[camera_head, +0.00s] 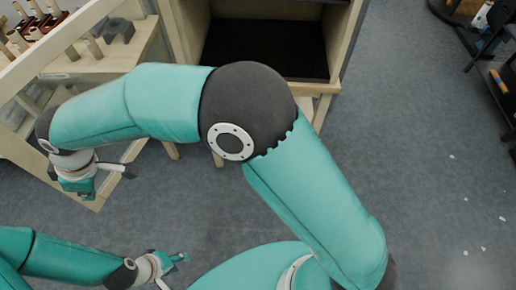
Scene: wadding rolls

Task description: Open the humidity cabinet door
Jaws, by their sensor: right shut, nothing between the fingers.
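A light wooden cabinet (318,12) stands at the top centre. Its front shows a dark interior, and its upper part is cut off by the frame. I cannot make out a separate door or handle. My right arm crosses in front of its lower part. My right gripper (82,190) is shut and empty, left of the cabinet and apart from it, by the lower edge of the wooden rack. My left gripper (176,264) is low in the view, well short of the cabinet. It looks empty, but its finger gap is unclear.
A wooden rack or bench (140,42) with wooden pegs and a grey block (118,30) stands at the left, close to my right arm. Open grey floor (420,130) lies to the right, with small white scraps. Dark furniture (490,60) is at the far right.

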